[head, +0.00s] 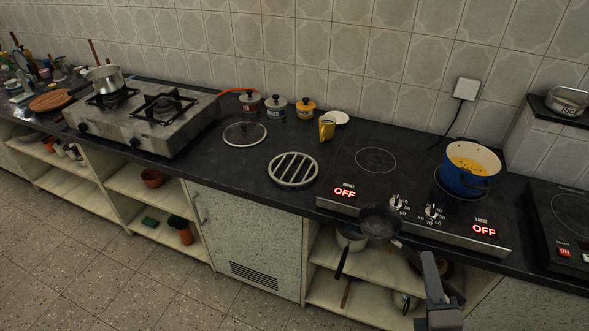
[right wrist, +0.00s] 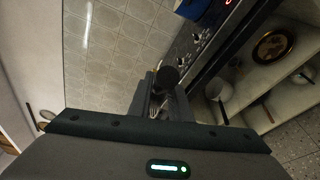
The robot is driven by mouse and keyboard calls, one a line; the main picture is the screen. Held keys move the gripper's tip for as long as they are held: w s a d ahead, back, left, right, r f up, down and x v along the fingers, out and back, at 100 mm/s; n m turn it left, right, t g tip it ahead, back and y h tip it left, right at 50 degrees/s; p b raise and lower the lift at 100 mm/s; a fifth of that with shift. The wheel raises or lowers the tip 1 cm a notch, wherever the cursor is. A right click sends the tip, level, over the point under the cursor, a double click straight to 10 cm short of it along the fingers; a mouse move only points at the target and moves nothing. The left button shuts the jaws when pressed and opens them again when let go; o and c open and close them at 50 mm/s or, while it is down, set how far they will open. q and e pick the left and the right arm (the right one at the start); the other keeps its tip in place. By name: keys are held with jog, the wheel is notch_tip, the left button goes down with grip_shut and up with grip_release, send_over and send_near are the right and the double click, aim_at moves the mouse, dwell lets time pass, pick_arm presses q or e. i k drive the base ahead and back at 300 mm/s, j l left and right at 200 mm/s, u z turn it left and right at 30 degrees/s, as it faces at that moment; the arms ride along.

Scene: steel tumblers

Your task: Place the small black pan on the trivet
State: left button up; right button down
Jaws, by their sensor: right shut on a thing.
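The small black pan (head: 380,221) is in the air in front of the induction cooktop's front edge. Its handle runs down right to my right gripper (head: 428,264), which is shut on it. In the right wrist view the pan (right wrist: 168,75) shows small and dark beyond the fingers (right wrist: 156,100). The trivet (head: 293,169), a round slatted metal piece, lies bare on the dark counter, left of the cooktop and up left of the pan. My left gripper is not in view.
The cooktop (head: 405,205) bears a blue pot (head: 470,168) with yellow food. A gas stove (head: 150,120) stands left. Open shelves with pots lie below.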

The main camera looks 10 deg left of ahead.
aim_at(293, 187)
jog(key=i+j+z, duration=0.35)
jog(key=j, duration=0.8)
jog(key=i+j+z, duration=0.15)
jog(key=j+z, duration=0.25)
jog(key=j, duration=0.8)
jog(key=j+z, duration=0.35)
jog(key=j, duration=0.9)
